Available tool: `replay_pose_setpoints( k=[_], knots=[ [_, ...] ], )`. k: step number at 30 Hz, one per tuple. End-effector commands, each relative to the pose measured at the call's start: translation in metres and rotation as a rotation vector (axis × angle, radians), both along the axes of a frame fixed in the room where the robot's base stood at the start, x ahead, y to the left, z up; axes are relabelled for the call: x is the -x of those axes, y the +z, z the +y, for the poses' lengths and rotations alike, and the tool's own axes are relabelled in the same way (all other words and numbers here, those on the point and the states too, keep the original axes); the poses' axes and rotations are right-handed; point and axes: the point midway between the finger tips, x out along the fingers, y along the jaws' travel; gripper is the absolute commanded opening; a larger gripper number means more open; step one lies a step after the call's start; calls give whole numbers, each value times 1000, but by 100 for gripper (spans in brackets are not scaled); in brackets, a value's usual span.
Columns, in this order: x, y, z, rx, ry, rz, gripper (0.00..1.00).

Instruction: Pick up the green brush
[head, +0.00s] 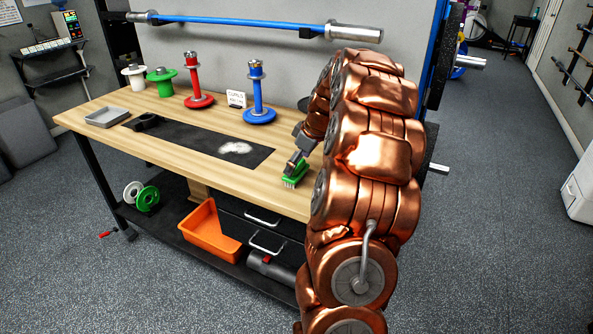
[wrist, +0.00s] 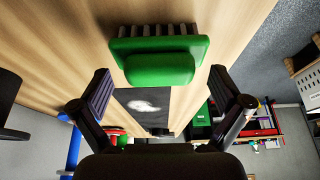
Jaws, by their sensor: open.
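The green brush (head: 294,177) lies near the front edge of the wooden workbench, right of the black mat. In the wrist view the brush (wrist: 160,58) is large, with its green back facing me and dark bristles on its far side. My gripper (wrist: 160,92) is open, with one finger on each side of the view and the brush just beyond and between the fingertips. I cannot tell whether a finger touches it. In the head view my gripper (head: 293,163) is at the brush, and my copper arm hides part of the bench's right end.
The black mat (head: 185,140) bears a white powdery patch (head: 235,147). A grey tray (head: 107,117) sits at the bench's left. White, green, red and blue (head: 259,100) spools on posts stand along the back beside a small sign (head: 236,98). An orange bin (head: 208,232) is on the shelf below.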

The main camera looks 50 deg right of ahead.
Motion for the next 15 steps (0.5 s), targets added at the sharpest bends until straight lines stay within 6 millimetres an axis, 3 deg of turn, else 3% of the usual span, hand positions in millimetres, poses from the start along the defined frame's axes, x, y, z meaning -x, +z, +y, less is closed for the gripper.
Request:
replay_pose_setpoints(
  k=[4, 15],
  knots=[
    [0, 0, 0, 1, 0, -1, 98],
    [0, 1, 0, 0, 0, -1, 59]
  ],
)
